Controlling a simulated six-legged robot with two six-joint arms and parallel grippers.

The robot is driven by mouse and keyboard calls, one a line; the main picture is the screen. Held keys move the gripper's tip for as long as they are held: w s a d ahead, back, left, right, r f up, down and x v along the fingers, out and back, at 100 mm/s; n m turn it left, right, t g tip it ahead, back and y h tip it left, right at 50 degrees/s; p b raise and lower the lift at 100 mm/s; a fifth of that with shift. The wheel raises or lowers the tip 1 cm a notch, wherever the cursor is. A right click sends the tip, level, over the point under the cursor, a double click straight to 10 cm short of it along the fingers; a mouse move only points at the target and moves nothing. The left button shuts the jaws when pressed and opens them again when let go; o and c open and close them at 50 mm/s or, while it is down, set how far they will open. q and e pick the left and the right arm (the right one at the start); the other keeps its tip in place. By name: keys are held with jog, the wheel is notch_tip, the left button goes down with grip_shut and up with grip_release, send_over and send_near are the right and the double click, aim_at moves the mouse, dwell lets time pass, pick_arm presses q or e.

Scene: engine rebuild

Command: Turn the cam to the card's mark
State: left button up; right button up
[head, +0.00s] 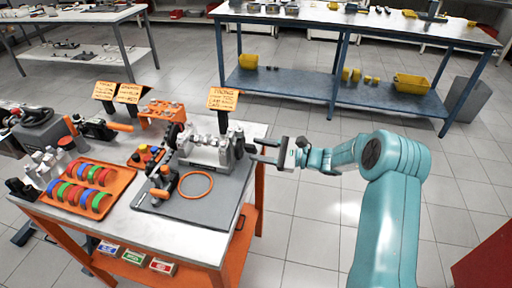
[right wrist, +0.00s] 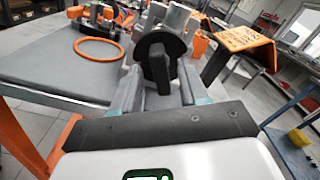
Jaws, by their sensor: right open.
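The grey engine block (head: 208,150) sits on a dark mat at the right part of the workbench. In the right wrist view, a black round cam end with a raised upright bar (right wrist: 158,66) faces me. An orange timing card (head: 223,99) stands behind the engine; an orange card also shows in the right wrist view (right wrist: 244,38). Its small print is too small to read surely. My right gripper (head: 262,151) is open at the engine's right end, its fingers on either side of the black bar. Contact cannot be told. My left gripper is out of view.
An orange ring (head: 197,174) lies on the mat (head: 206,208). An orange tray (head: 118,198) with coloured rings, tools and two more cards (head: 130,93) fill the bench's left side. The floor right of the bench is clear; a blue table (head: 350,33) stands behind.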

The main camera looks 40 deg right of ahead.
jog(key=shift+w+a, duration=0.5)
jog(key=shift+w, duration=0.05)
grip_shut()
jog(key=shift+f+b, duration=0.15)
jog(key=shift+b, duration=0.2)
jog(key=n+b, duration=0.3)
jog(key=b, duration=0.3)
jog(key=n+b, duration=0.4)
jog(key=b, duration=0.3)
jog(key=n+b, duration=0.3)
jog(key=b, duration=0.4)
jog(key=shift+a+f+n, duration=0.1)
jog(key=shift+f+n, duration=0.3)
jog(key=shift+r+n+b, duration=0.15)
jog(key=shift+n+b, duration=0.45)
jog(key=shift+b, duration=0.3)
grip_release()
jog(key=shift+s+r, duration=0.1)
